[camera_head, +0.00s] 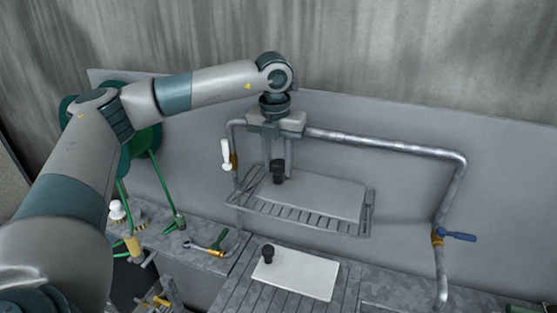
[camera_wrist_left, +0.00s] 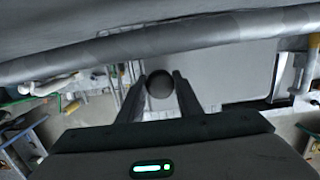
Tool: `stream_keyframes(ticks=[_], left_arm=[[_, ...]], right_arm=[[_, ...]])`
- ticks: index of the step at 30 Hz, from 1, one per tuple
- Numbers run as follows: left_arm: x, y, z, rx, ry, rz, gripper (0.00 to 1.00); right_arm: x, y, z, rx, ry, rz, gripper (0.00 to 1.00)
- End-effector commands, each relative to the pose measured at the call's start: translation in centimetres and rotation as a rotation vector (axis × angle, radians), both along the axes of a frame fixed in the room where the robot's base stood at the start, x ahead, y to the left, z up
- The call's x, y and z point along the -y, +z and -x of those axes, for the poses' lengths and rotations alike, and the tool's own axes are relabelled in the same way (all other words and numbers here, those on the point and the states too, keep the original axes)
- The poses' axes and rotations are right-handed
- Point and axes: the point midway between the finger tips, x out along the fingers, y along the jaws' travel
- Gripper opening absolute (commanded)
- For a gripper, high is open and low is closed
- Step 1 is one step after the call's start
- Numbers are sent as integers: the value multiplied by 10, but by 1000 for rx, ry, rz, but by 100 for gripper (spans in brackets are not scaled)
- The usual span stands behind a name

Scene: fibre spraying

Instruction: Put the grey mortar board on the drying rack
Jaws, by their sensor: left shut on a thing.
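The grey mortar board (camera_head: 325,197) is a flat plate with a black knob (camera_head: 278,170) at its left end. It lies over the wire drying rack (camera_head: 300,222), which is fixed to the wall panel; I cannot tell whether it rests fully on the bars. My left gripper (camera_head: 278,172) points down from above and is shut on the black knob. In the left wrist view the knob (camera_wrist_left: 159,85) sits between the two fingers, with the grey board (camera_wrist_left: 225,75) to its right. My right gripper is not in view.
A second, whiter board (camera_head: 305,274) with a black knob lies on the slatted counter below the rack. A metal pipe (camera_head: 385,145) runs above and around the rack, with a blue-handled valve (camera_head: 458,236) at right. A green hose reel (camera_head: 140,140) is at left.

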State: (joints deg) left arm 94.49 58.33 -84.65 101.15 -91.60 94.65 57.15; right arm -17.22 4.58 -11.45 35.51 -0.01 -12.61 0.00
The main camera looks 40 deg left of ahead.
Motion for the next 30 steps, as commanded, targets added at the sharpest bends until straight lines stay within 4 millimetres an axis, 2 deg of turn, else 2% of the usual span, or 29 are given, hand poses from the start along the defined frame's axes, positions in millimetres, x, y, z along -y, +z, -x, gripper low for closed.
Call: stream_keyframes(ticks=[1,9,10,12,23,30], left_arm=[[0,0,0,0,0,0,0],[0,-8,0,0,0,1,0],[0,-8,1,-1,0,0,34],[0,-8,0,-1,0,0,51],[0,-7,0,1,0,1,51],[1,8,2,2,1,2,51]], right_arm=[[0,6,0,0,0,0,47],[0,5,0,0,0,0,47],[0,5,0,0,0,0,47],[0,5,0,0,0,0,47],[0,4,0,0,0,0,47],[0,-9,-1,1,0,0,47]])
